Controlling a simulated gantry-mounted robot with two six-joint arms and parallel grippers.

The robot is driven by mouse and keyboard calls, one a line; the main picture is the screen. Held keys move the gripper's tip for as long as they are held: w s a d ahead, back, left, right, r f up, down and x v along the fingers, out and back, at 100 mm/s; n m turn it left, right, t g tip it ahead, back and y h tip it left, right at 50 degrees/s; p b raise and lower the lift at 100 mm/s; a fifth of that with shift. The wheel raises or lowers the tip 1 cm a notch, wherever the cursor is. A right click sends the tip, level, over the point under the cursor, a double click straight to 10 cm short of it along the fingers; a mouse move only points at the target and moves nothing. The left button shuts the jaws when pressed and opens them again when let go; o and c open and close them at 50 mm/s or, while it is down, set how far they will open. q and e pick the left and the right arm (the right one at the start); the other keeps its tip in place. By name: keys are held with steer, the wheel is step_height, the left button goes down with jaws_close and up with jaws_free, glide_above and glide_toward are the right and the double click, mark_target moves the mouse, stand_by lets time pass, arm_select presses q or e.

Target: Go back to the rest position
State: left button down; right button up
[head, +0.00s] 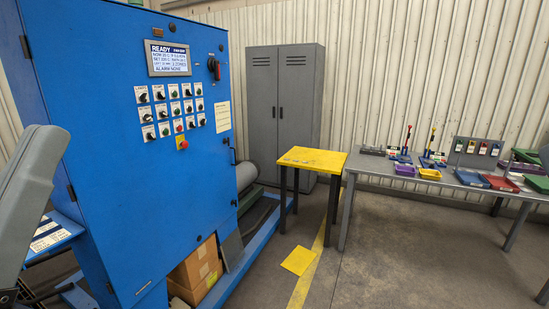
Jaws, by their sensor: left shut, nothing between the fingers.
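My left arm comes in at the left edge as a large grey link. My left gripper (10,297) shows only in part at the lower left corner, dark and cut off by the frame edge. It is shut and empty, apart from the things on the tables. The blue control cabinet (110,200) stands just right of it. My right gripper is not in view.
The cabinet bears a lit screen (169,58) reading READY and rows of knobs. A yellow-topped table (312,159) and a grey bench (375,166) with trays stand beyond. A grey locker (283,105) is behind. Open floor lies at lower right.

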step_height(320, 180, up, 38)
steer(key=p, duration=3.6)
steer(key=shift+p, duration=0.35)
